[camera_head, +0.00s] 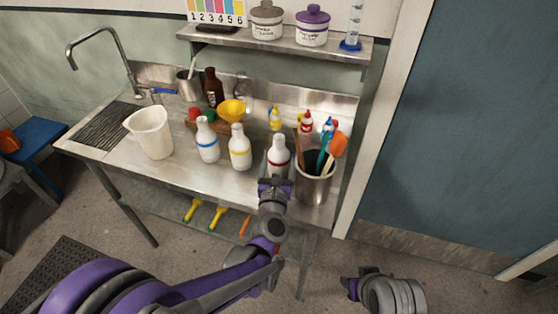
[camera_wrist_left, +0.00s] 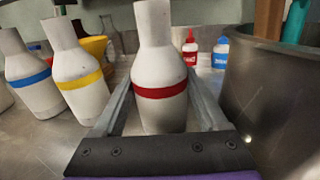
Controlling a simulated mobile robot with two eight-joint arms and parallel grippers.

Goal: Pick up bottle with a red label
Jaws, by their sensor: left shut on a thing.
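A white bottle with a red band (camera_head: 279,152) stands upright on the steel counter, left of the utensil bucket. In the left wrist view the red-banded bottle (camera_wrist_left: 159,80) stands between the two fingers of my left gripper (camera_wrist_left: 158,115). The left gripper (camera_head: 276,172) reaches it from the front and is shut on its body. The bottle's lower part is hidden by the gripper in the head view. My right gripper (camera_head: 362,276) is low at the bottom right, over the floor, away from the counter. Its fingers are too small to read.
White bottles with a yellow band (camera_head: 240,148) and a blue band (camera_head: 207,140) stand to the left. A dark metal bucket (camera_head: 313,188) with utensils is close on the right. A white pitcher (camera_head: 152,134) stands near the sink. Small red-labelled (camera_head: 306,122) and yellow (camera_head: 275,119) bottles stand behind.

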